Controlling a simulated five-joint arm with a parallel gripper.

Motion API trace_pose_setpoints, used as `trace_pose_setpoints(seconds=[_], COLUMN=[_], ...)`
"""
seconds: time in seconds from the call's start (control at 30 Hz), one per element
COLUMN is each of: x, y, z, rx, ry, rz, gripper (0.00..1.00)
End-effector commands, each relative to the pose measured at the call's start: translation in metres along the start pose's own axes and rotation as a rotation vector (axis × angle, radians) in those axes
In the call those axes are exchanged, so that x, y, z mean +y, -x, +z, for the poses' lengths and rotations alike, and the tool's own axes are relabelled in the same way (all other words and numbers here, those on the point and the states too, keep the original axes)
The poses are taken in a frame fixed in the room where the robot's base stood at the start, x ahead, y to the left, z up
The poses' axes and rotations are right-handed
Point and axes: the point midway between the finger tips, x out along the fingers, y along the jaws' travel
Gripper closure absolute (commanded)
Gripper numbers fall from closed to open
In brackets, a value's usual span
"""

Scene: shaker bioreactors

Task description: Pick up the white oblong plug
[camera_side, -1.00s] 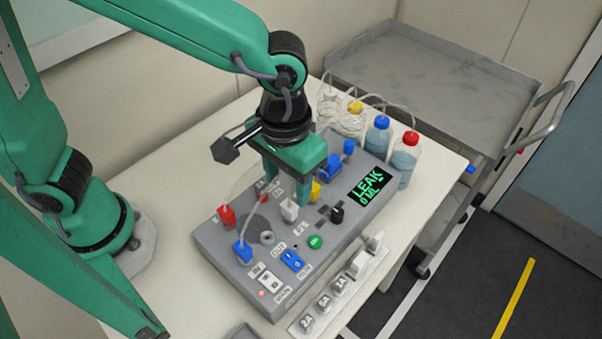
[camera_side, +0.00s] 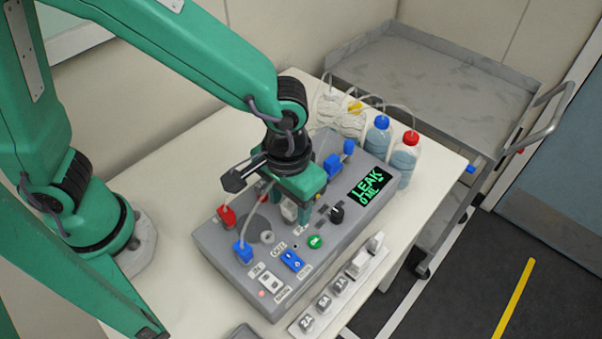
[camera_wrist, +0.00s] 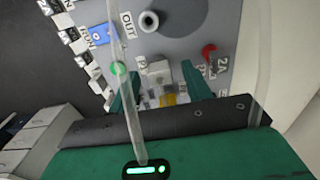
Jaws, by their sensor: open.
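The white oblong plug (camera_side: 288,211) stands on the grey control box (camera_side: 222,252), partly hidden by my gripper in the side view. It also shows in the wrist view (camera_wrist: 158,69), between the two green fingers. My gripper (camera_side: 292,212) is open, pointing down over the box, with a finger on each side of the plug. In the wrist view my gripper (camera_wrist: 158,84) has a gap around the plug. I cannot tell whether a finger touches it.
Red (camera_side: 227,216) and blue (camera_side: 243,252) plugs with tubes stand at the box's left. A tube crosses the wrist view. A black knob (camera_side: 337,214), a green button (camera_side: 314,242) and a blue block (camera_side: 332,166) are nearby. Bottles (camera_side: 378,136) stand behind.

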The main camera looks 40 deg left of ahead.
Motion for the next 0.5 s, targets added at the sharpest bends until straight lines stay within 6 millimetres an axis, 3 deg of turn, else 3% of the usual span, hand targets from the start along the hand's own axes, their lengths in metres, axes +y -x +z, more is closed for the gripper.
trace_pose_setpoints(seconds=[0.2,0.5], x=[0.000,0.000], y=[-0.019,-0.021], z=[0.000,0.000], rx=[-0.002,0.000], ry=[0.000,0.000], rz=[-0.002,0.000], gripper=[0.51,0.51])
